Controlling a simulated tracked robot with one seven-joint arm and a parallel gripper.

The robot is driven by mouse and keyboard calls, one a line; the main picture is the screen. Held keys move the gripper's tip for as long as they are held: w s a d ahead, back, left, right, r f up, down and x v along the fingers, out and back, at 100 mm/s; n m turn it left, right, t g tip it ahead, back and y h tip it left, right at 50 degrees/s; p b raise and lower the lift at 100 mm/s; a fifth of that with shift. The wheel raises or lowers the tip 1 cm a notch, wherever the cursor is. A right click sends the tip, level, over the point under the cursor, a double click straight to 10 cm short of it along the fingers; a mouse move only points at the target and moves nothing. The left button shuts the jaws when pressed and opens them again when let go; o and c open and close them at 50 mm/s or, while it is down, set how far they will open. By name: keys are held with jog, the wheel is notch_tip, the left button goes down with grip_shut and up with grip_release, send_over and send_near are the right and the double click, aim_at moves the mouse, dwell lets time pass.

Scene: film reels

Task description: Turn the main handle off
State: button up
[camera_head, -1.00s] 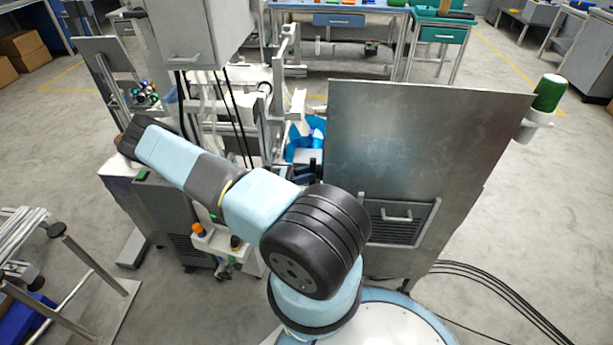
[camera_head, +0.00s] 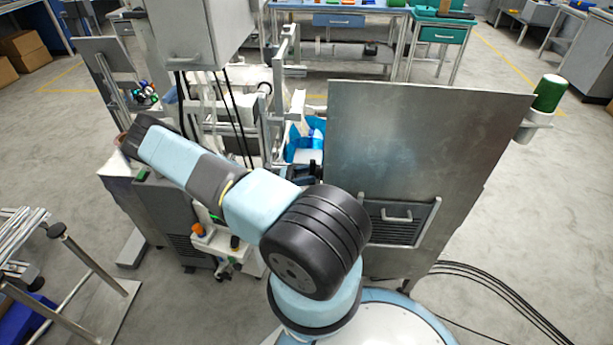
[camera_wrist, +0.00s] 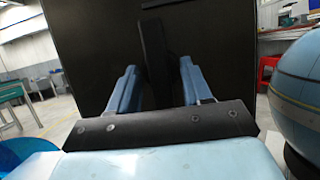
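A dark, upright bar that looks like the main handle (camera_wrist: 155,62) stands in front of a large dark panel (camera_wrist: 88,40) in the wrist view. My gripper (camera_wrist: 157,82) is open, with one blue finger on each side of the bar. Gaps show between the bar and both fingers. I cannot tell how deep the bar sits between them, or whether anything touches it.
A large metal panel (camera_head: 420,140) stands right of my arm, with a green cylinder (camera_head: 549,92) at its right edge. A grey box (camera_head: 195,30) hangs at upper left. Metal rods (camera_head: 22,235) lie at far left. Open floor shows at right.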

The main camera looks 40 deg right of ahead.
jog(key=w+a+f, duration=0.2)
jog(key=w+a, duration=0.8)
jog(key=w, duration=0.2)
jog(key=shift+w+a, duration=0.4)
dwell(0.4)
